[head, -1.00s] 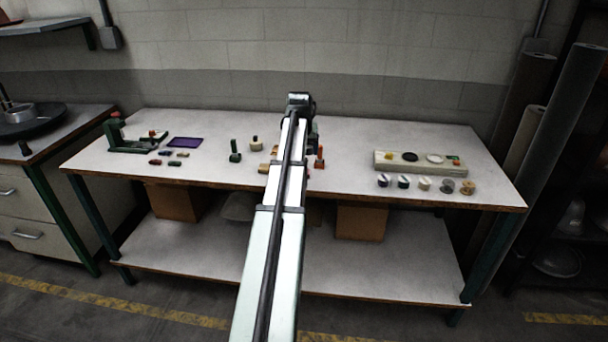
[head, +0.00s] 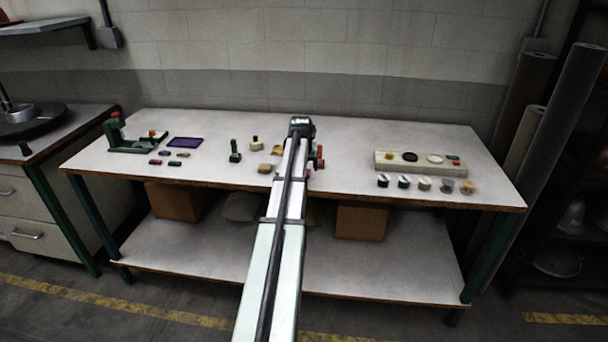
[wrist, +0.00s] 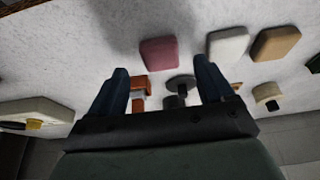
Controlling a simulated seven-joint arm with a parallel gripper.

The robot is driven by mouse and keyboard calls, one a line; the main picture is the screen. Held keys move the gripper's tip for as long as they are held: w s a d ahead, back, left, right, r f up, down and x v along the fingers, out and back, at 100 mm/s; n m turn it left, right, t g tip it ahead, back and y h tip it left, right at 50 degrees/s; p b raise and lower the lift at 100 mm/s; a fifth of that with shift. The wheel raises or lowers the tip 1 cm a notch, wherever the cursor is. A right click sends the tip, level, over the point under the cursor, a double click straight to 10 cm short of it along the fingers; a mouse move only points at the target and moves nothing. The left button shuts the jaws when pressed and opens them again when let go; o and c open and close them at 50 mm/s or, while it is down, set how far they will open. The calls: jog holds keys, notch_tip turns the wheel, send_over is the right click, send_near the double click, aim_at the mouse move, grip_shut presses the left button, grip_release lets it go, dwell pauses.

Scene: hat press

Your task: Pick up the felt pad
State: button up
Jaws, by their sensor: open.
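Three small rounded blocks lie on the white bench top in the wrist view: a dusky pink one (wrist: 158,53), a pale grey-white one (wrist: 228,45) and a tan one (wrist: 276,43). I cannot tell for sure which is the felt pad. The tan block also shows in the head view (head: 265,168), left of my arm; my arm hides the other two there. My gripper (wrist: 161,66) is open and empty above the bench. The pink block shows ahead, between the fingertip directions, apart from both fingers. In the head view my arm hides the fingers.
An orange-red tool (wrist: 140,86) and a dark round-based tool (wrist: 180,84) stand near the fingers. A cream tray (head: 416,167) with round items lies to the right, small pots in front. A green press-like fixture (head: 130,140) and purple mat (head: 185,142) are left.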

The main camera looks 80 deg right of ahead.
jog(key=x, duration=0.3)
jog(key=shift+d+f, duration=0.15)
jog(key=shift+c, duration=0.2)
jog(key=c, duration=1.1)
